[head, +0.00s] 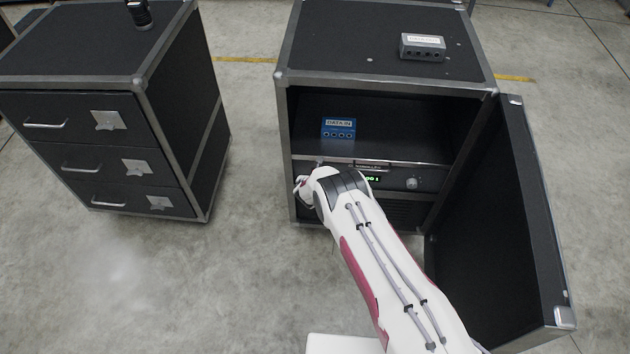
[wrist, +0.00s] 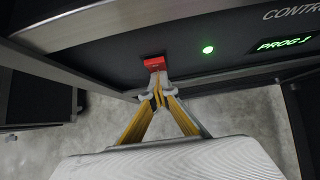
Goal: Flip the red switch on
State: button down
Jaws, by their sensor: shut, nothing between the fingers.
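The red switch (wrist: 154,64) sits on the dark front panel of the control unit (wrist: 226,65), in the upper middle of the wrist view. My gripper (wrist: 158,88) is shut and empty, with its fingertips right at the lower edge of the switch; they look to be touching it, but I cannot be sure. A green light (wrist: 208,49) glows to the right of the switch, and a green display reads PROG 1 (wrist: 285,44). In the head view my arm hides the switch and most of my gripper, in front of the control unit (head: 412,183) inside the open cabinet.
The cabinet (head: 382,74) has its door (head: 500,215) swung open to the right. A blue DATA IN box (head: 339,129) stands on the shelf above the unit, and a grey box (head: 422,46) on top. A drawer cabinet (head: 95,130) stands left, with clear floor between.

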jog(key=shift+w+r, duration=0.25)
jog(key=shift+r, duration=0.05)
jog(key=shift+w+r, duration=0.2)
jog(key=shift+r, duration=0.8)
jog(key=shift+s, duration=0.1)
jog(key=s+r, duration=0.3)
jog(key=s, duration=1)
jog(key=shift+s+r, duration=0.15)
jog(key=shift+r, duration=0.2)
dwell(0.4)
jog(key=r, duration=0.1)
jog(key=w+r, duration=0.1)
jog(key=shift+r, duration=0.3)
